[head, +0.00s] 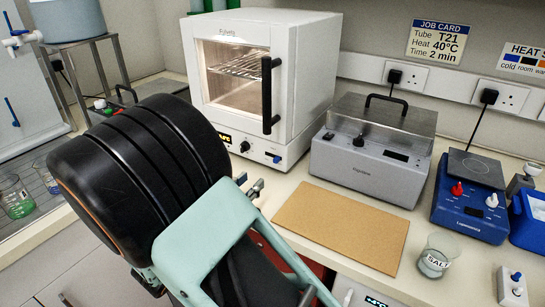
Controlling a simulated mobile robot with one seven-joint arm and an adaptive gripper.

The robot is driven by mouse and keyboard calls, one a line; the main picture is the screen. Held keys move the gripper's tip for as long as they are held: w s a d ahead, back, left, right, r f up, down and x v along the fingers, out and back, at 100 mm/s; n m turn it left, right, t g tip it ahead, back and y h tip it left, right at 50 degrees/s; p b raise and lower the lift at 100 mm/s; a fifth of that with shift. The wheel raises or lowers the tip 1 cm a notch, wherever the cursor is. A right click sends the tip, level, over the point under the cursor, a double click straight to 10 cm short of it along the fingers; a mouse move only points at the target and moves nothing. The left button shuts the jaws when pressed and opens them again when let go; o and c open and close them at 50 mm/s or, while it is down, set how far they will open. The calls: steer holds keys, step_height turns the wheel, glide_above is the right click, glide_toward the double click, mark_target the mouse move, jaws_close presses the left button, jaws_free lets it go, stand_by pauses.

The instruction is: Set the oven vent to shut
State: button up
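The white oven (315,62) stands at the back centre of the bench. Its glass door (236,75) is closed, with a black upright handle (268,95) on the right, and a lit interior with a wire shelf. The strip below the door holds a lit display, a black knob (245,146) and a blue switch (273,157). I cannot make out a marked vent control or its setting. My arm fills the left foreground and hides part of the oven's lower left.
A grey lidded bath (366,166) stands right of the oven, then a blue hotplate (470,203). A brown board (342,226) lies flat in front. A small metal fitting (257,187) shows beside my arm.

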mark_target(275, 160)
steer(key=x, duration=1)
steer(key=shift+d+r, duration=0.1)
steer(key=shift+d, duration=0.2)
jaws_close()
